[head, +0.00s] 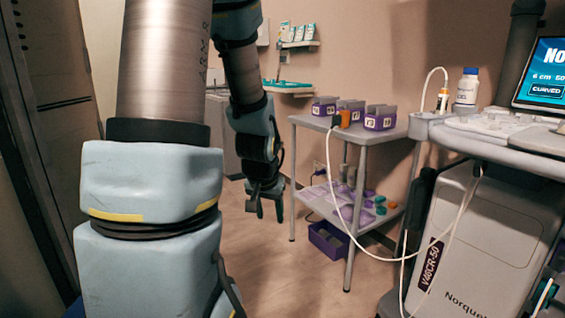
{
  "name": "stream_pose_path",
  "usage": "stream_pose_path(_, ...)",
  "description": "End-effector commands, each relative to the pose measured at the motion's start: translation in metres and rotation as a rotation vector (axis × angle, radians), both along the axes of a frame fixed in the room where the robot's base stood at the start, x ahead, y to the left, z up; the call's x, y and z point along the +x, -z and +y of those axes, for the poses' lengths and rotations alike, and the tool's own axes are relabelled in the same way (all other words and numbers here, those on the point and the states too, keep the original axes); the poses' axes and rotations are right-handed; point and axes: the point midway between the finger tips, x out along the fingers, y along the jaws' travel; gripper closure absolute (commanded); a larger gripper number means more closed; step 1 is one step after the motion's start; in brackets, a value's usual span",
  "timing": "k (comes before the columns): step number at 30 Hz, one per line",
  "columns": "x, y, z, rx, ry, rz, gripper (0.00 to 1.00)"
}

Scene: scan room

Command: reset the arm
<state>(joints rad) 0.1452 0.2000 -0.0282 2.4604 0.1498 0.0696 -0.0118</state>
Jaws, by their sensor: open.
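My arm fills the left of the head view, with light blue joint covers and metal tube links. It bends over at the top and comes down toward the middle of the picture. My gripper (265,207) hangs at its end, pointing down, with its dark fingers apart. Nothing shows between the fingers. It hangs in front of the open floor, left of the grey cart, and looks clear of it.
A grey two-shelf cart (353,134) carries purple bins (381,118) and an orange-ended probe (342,119) with a white cable. A purple crate (330,241) sits low beneath. An ultrasound machine (483,240) with a screen (541,78) and white bottle (467,87) stands right. Floor (275,270) is clear centrally.

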Motion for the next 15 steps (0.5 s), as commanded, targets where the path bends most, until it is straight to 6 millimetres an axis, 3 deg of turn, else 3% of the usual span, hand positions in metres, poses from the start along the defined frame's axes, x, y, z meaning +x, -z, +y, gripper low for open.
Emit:
stream_pose_path(3,-0.047,-0.008,0.022,0.005,-0.101,0.122,0.48)
stream_pose_path(8,-0.108,-0.017,0.037,-0.013,-0.214,0.284,0.48)
stream_pose_path(9,-0.105,-0.033,0.036,-0.011,-0.207,0.28,0.48)
stream_pose_path(15,-0.104,-0.073,0.035,-0.009,-0.204,0.279,0.48)
